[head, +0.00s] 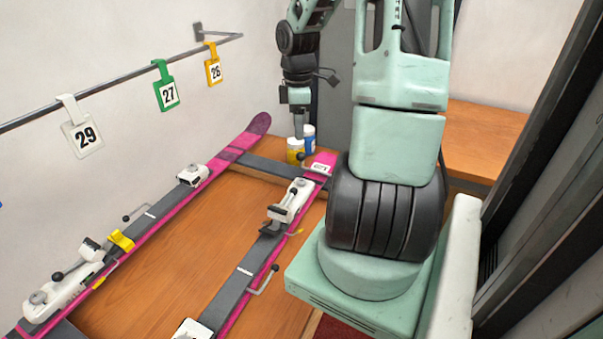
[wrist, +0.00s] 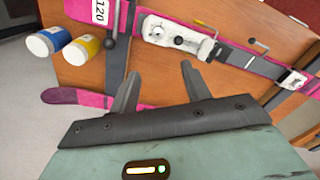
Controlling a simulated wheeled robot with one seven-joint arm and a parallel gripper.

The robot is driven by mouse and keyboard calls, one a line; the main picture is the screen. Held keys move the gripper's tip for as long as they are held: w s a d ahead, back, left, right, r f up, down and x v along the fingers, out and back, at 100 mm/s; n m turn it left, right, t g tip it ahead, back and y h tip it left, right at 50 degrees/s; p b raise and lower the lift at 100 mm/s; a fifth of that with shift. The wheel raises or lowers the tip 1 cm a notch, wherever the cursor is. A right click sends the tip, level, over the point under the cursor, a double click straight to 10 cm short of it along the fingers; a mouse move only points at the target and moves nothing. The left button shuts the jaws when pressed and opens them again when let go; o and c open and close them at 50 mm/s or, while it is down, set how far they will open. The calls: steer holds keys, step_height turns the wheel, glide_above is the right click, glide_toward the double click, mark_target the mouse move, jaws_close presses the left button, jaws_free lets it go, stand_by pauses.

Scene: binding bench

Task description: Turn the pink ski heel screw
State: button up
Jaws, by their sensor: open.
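Two pink-and-grey skis lie on the wooden bench, a left ski (head: 222,163) and a right ski (head: 228,300). The right ski carries a white binding piece (head: 292,198) with a dark lever; in the wrist view this white piece (wrist: 160,32) shows a round grey screw (wrist: 178,40) on top. The left ski has a long white binding piece (head: 58,292) with a round grey part and a yellow clip (head: 120,241). Which screw is the task's heel screw I cannot tell. My gripper (wrist: 158,88) is open and empty, above the bench's far end, apart from both skis; it also shows in the head view (head: 299,128).
A yellow jar (head: 295,150) and a blue jar (head: 309,138) stand close by my gripper. Crank-handled clamps (head: 262,282) stick out beside the skis. A wall rail (head: 110,84) holds numbered tags 29, 27 and 26. The bench between the skis is clear.

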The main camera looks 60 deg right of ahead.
steer(key=b, duration=0.1)
glide_toward(301, 180)
step_height(301, 180, down, 8)
steer(key=shift+s+f, duration=0.1)
steer(key=shift+f, duration=0.1)
stand_by(0.3)
steer(key=c, duration=1)
